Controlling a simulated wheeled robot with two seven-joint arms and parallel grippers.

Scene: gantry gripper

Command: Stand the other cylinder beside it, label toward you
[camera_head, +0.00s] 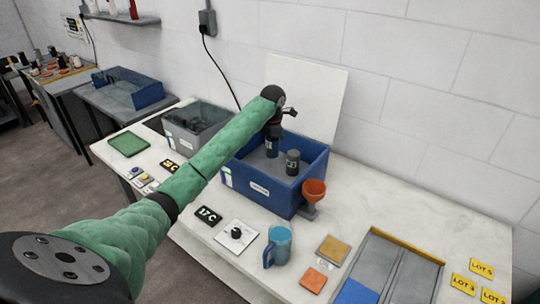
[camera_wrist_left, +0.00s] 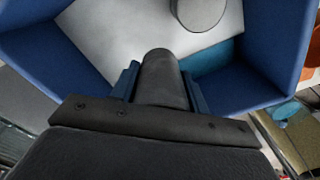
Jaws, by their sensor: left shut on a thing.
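A dark grey cylinder (camera_head: 292,162) with a pale label stands upright in the blue bin (camera_head: 262,190). Its round top (camera_wrist_left: 200,10) shows at the upper edge of the left wrist view. My left gripper (camera_head: 272,130) reaches down into the bin from above. It is shut on a second dark cylinder (camera_wrist_left: 162,80), held between its two blue fingers. In the head view this held cylinder (camera_head: 271,148) is just left of the standing one, with a gap between them. I cannot tell whether it touches the bin floor. My right gripper is not in view.
An orange funnel cup (camera_head: 314,190) on a grey stand is close to the bin's right corner. A grey bin (camera_head: 199,128) stands to its left. A blue mug (camera_head: 278,246) and a dial plate (camera_head: 236,234) are in front. A white board (camera_head: 310,95) leans behind.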

